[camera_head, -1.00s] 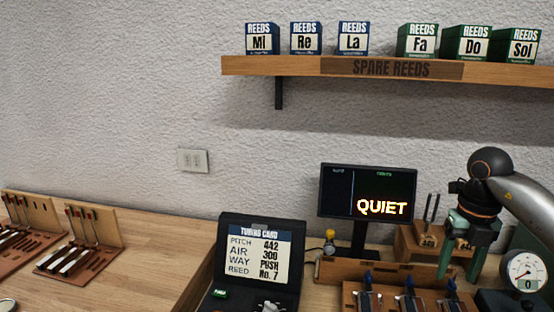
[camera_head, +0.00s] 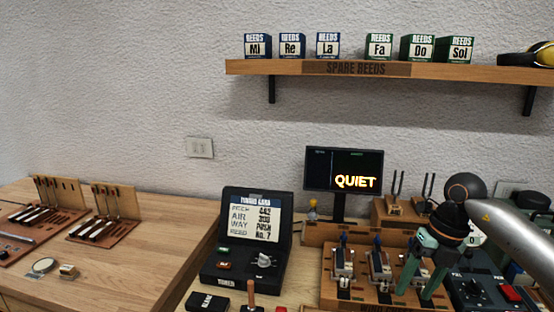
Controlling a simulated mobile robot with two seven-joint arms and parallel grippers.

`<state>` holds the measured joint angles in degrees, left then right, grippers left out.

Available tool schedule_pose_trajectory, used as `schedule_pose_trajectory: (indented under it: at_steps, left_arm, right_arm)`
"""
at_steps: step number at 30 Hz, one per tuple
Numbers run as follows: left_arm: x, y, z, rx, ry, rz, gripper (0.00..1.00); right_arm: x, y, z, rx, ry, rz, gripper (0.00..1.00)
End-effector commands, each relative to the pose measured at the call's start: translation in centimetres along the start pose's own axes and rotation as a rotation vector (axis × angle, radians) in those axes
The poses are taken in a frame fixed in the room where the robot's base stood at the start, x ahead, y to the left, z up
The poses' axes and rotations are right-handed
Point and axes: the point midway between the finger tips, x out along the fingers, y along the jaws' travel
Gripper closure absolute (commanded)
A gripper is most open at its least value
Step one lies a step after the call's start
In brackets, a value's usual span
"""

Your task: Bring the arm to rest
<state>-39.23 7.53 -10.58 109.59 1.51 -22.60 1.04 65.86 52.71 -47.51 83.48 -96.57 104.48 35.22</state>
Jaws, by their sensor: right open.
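My right gripper (camera_head: 420,287) has dark and green fingers that point down, spread apart with nothing seen between them. It hangs in front of the right part of the wooden reed stand (camera_head: 330,262), and whether it touches the stand cannot be told. My right arm (camera_head: 522,238) comes in from the right edge and hides part of the bench behind it. My left gripper does not show.
A monitor (camera_head: 343,169) reading QUIET stands at the back. A black tuning card case (camera_head: 240,275) stands left of the stand. A shelf (camera_head: 300,68) holds several reed boxes. A black control box (camera_head: 488,294) is at the right.

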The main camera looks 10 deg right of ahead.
Motion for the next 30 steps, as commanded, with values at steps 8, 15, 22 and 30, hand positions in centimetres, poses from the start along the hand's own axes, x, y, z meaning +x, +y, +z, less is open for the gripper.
schedule_pose_trajectory:
  at_steps: [8,15,22,30]
  left_arm:
    - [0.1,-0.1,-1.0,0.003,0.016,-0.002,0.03]
    - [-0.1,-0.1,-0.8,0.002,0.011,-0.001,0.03]
    - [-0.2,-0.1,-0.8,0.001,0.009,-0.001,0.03]
    - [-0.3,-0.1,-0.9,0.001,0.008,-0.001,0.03]
  right_arm:
    - [8.8,14.6,-4.7,-0.152,0.106,0.592,0.41]
    - [9.4,24.3,-8.5,0.059,0.148,1.208,0.41]
    - [9.7,24.9,-7.5,0.597,0.112,1.62,0.41]
    - [18.2,16.6,-7.3,1.499,0.018,1.676,0.41]
